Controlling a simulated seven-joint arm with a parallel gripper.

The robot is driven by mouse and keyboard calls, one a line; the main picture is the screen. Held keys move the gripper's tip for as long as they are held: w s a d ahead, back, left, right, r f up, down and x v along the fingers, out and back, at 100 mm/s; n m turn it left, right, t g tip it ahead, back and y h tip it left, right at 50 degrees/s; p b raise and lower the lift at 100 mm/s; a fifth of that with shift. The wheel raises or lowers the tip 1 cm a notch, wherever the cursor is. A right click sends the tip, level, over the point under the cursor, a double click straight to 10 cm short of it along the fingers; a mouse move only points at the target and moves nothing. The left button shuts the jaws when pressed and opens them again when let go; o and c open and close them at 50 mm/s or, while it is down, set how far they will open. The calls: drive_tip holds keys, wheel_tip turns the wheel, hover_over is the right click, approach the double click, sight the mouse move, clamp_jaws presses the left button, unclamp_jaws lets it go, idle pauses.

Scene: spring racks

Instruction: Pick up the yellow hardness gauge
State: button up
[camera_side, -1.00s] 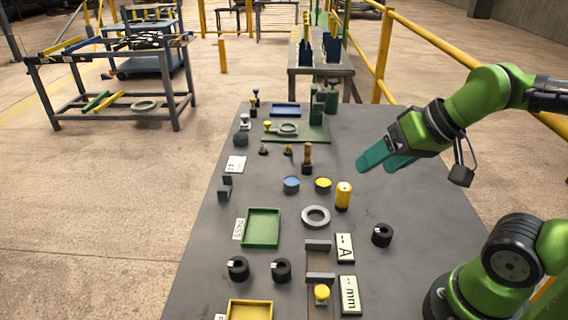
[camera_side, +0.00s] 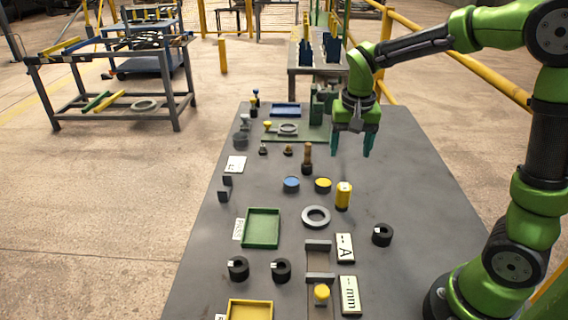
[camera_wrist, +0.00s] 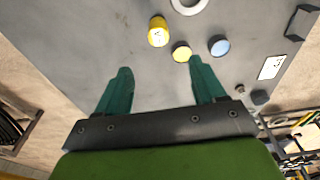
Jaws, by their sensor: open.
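The yellow hardness gauge (camera_side: 343,196) is a small upright yellow cylinder with a dark base and a pale mark. It stands on the grey table, right of the yellow-topped disc. In the wrist view the gauge (camera_wrist: 158,32) is beyond my fingertips, between their lines. My gripper (camera_side: 351,148) is open and empty, pointing down above the table, behind the gauge and apart from it. In the wrist view both teal fingers of my gripper (camera_wrist: 160,72) are spread wide.
Near the gauge are a yellow-topped disc (camera_side: 323,185), a blue-topped disc (camera_side: 291,184), a grey ring (camera_side: 316,217) and a brown-handled tool (camera_side: 307,158). A green tray (camera_side: 262,228) and black ring (camera_side: 382,235) lie nearer the front. The table's right side is mostly clear.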

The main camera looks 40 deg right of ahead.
sight(344, 186)
drive_tip(key=f, duration=0.6)
drive_tip(key=d+f, duration=0.1)
drive_tip(key=f, duration=0.3)
drive_tip(key=shift+w, duration=0.35)
wheel_tip(344, 186, down, 5)
drive_tip(key=shift+d+f, duration=0.1)
drive_tip(key=shift+w, duration=0.1)
drive_tip(key=c, duration=1.2)
